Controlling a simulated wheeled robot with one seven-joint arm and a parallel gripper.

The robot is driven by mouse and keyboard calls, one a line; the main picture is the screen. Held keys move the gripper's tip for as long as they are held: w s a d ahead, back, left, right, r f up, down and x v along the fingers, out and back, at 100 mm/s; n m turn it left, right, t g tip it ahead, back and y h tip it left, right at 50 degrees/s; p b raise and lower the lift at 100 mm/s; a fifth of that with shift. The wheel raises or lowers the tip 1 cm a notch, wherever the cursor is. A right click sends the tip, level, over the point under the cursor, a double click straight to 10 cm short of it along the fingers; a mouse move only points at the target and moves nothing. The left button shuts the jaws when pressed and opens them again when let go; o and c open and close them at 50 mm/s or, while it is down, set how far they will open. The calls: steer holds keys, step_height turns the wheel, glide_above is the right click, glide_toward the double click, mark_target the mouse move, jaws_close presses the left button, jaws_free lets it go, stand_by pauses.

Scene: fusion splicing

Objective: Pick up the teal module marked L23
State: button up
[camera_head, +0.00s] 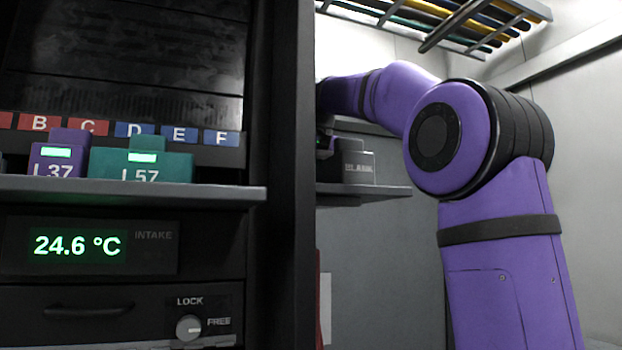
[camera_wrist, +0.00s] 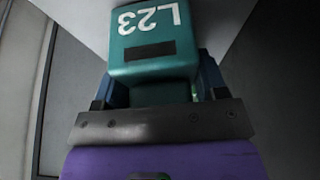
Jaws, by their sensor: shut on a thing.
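The teal module marked L23 (camera_wrist: 150,60) fills the upper middle of the wrist view, its white lettering upside down there. My gripper (camera_wrist: 155,92) is shut on it, with a dark blue finger on each side of the module. In the head view my purple arm reaches behind the black cabinet's edge, so the gripper and the L23 module are hidden there. I cannot tell whether the module touches the pale surface beyond it.
A shelf (camera_head: 130,192) holds a purple module L37 (camera_head: 50,167) and a teal module L57 (camera_head: 172,168). A grey box (camera_head: 358,168) sits on a second shelf (camera_head: 375,190) right of the black cabinet post (camera_head: 292,120). An overhead cable rack (camera_head: 440,15) hangs above my arm.

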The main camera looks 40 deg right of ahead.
step_height(320, 180, up, 8)
steer(key=shift+w+r, duration=0.1)
steer(key=shift+r, duration=0.65)
